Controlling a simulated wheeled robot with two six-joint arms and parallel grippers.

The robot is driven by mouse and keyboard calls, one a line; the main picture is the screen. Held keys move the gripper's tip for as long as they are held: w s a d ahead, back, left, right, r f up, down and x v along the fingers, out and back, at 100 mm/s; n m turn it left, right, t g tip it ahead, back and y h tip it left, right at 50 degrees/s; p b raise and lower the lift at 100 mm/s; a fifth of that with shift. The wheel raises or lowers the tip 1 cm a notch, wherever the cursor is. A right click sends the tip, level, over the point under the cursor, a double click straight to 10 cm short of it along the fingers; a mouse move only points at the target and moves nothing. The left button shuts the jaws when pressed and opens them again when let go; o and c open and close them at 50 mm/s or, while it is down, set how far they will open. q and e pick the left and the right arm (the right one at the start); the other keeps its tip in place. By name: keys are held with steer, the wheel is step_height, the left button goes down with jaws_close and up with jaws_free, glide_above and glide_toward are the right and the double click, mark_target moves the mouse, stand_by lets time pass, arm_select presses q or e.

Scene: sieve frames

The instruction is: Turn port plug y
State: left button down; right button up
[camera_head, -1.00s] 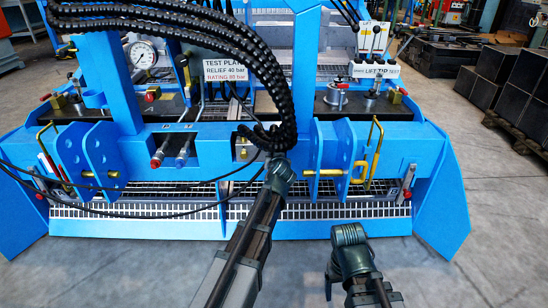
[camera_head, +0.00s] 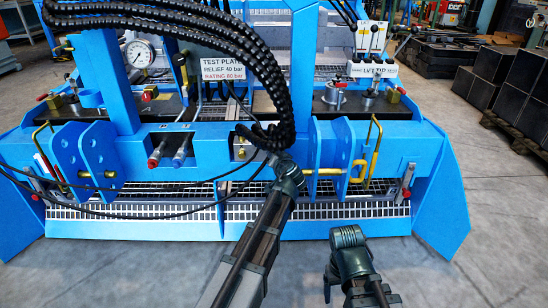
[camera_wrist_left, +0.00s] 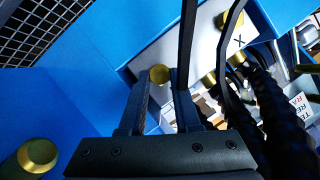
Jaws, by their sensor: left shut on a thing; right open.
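A white port plate (camera_wrist_left: 190,45) with an X label sits in a blue recess in the left wrist view. A brass plug (camera_wrist_left: 160,74) at its left end lies between the fingertips of my left gripper (camera_wrist_left: 163,88), which is shut on it. No Y label is readable, and the plug's turn angle cannot be told. Other brass plugs (camera_wrist_left: 208,78) sit to the right. In the head view the plate (camera_head: 243,148) is small, and hoses and my left wrist partly cover the area. My right gripper (camera_head: 329,284) is open and empty low in front of the machine; its fingers show only partly.
Thick black hoses (camera_head: 265,75) hang close by my left wrist. A thin black cable (camera_head: 150,215) loops across the front. Red and blue couplings (camera_head: 168,150) are left of the plate, a yellow-handled pin (camera_head: 360,165) right. Floor before the machine is clear.

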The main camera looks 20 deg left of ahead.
arm_select(q)
steer(key=shift+s+f, duration=0.1)
steer(key=c, duration=0.6)
jaws_free()
steer(key=shift+p+v, duration=2.2)
steer(key=shift+v, duration=4.65)
